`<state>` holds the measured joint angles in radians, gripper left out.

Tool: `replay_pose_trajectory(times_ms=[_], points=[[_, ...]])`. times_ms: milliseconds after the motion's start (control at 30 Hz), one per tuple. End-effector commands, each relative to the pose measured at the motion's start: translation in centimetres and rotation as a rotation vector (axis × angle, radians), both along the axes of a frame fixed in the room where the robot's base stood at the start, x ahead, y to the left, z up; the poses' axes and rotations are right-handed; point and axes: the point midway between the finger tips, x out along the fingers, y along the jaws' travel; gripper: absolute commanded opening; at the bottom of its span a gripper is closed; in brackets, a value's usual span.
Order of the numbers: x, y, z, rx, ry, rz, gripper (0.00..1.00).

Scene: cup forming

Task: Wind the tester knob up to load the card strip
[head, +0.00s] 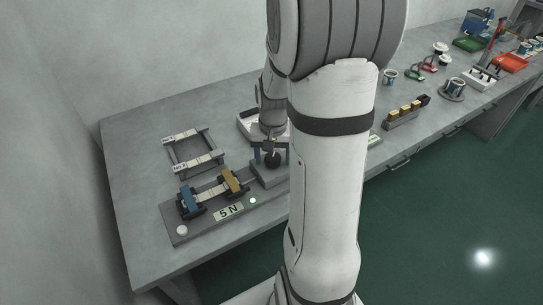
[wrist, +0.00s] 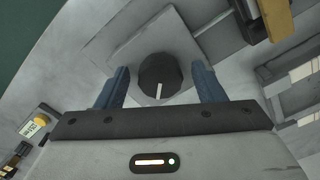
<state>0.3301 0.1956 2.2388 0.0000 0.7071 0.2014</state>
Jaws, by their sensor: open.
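The tester (head: 190,225) stands at the left of the bench, with a blue clamp (head: 188,199), a gold clamp (head: 233,181) and a display reading "5 N". A pale card strip (head: 210,193) spans between the clamps. The black tester knob (head: 272,160) sits on a grey block at the tester's right end. In the wrist view the knob (wrist: 160,75) shows a white pointer line. My gripper (wrist: 161,82) is open over the knob, with one blue finger on each side. Gaps show between the fingers and the knob. My arm hides part of the bench right of the knob.
A rack (head: 194,152) with labelled strips lies behind the tester. A white tray (head: 248,125) stands behind the knob, partly hidden by my arm. The bench's left end is clear.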

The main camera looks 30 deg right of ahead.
Motion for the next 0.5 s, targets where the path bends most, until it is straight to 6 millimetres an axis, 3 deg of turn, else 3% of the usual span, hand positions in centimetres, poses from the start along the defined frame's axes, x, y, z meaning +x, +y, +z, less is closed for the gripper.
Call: replay_pose_trajectory(times_ms=[67,500], points=[[0.00,0.02,0.02,0.000,0.000,0.000,0.63],[0.01,0.05,0.04,0.000,0.000,0.001,0.27]])
